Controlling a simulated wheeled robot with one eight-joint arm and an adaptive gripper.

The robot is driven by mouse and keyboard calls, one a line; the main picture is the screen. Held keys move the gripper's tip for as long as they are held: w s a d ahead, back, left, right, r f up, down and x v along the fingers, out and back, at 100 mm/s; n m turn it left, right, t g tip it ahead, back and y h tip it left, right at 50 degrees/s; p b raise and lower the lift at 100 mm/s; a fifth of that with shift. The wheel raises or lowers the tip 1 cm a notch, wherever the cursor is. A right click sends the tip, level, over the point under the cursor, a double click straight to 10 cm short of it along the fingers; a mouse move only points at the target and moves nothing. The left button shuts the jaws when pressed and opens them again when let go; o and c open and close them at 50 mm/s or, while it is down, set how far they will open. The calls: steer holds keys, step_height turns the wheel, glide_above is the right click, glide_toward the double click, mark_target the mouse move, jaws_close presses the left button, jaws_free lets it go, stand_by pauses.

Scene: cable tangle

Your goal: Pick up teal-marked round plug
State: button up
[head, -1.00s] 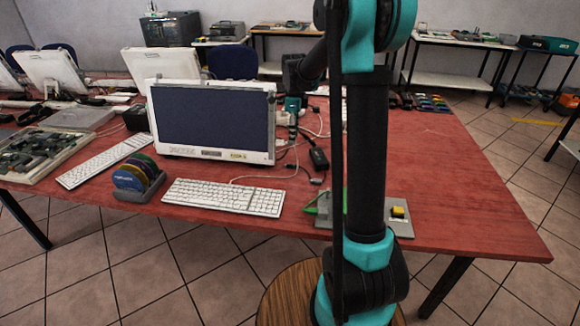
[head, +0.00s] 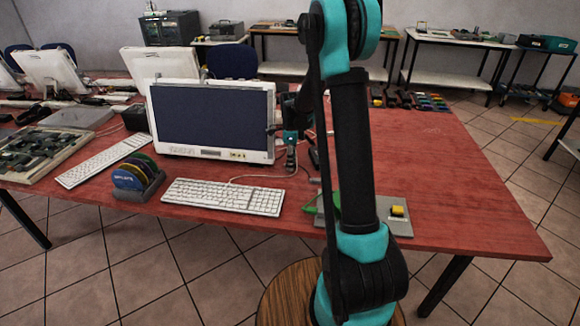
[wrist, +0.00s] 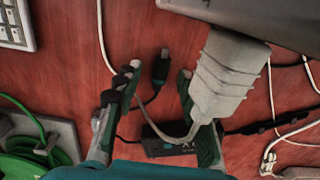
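A small black plug with a teal mark (wrist: 160,68) lies on the red table in the wrist view, its thin black cable curving down toward a black adapter box (wrist: 170,142). My gripper (wrist: 157,78) is open above it, one finger on each side, and the plug appears between the fingertips. I cannot tell whether either finger touches it. A large pale ribbed plug (wrist: 228,72) with a pale cable overlaps the right finger. In the head view my gripper (head: 290,138) is low beside the monitor's right edge, and the marked plug cannot be made out.
The monitor (head: 212,118) stands close to my gripper, and its dark edge (wrist: 270,20) crosses the wrist view's top right. Loose pale cables (wrist: 272,100) lie at right. A green cable coil (wrist: 30,150) is at lower left. The table's right side (head: 450,180) is clear.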

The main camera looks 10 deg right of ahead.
steer(key=shift+f, duration=0.1)
steer(key=shift+c, duration=0.3)
jaws_close()
step_height(320, 180, up, 20)
stand_by(0.7)
steer(key=c, duration=0.7)
jaws_free()
jaws_close()
